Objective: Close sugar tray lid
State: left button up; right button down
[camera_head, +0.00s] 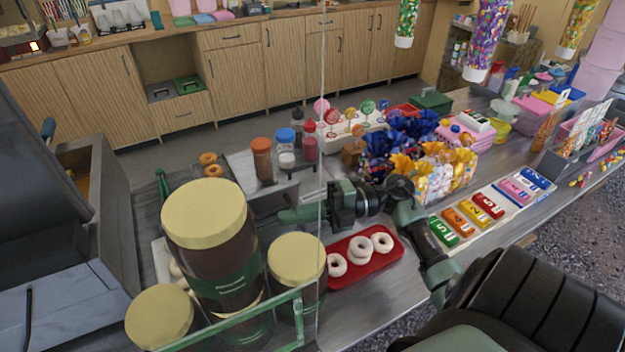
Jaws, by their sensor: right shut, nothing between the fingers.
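No tray labelled as the sugar tray can be made out. A large dark raised panel (38,165), perhaps a lid, stands tilted open at the far left. Below it is a grey metal box (75,270) with a brownish interior. My right gripper (286,215) is shut and empty, pointing left above the counter, between the bottles and the red tray. It is well to the right of the grey box, with the big jar between them. My left gripper is not in view.
Jars with cream lids (203,213) stand in a green-railed holder in front. A red tray (375,262) holds white doughnuts. Sauce bottles (262,160) stand behind my right gripper. Wrapped sweets (440,180) and price blocks (487,206) crowd the right. A thin vertical line crosses mid-view.

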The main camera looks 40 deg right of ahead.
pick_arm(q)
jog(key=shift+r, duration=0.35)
pick_arm(e)
jog(key=shift+x, duration=0.85)
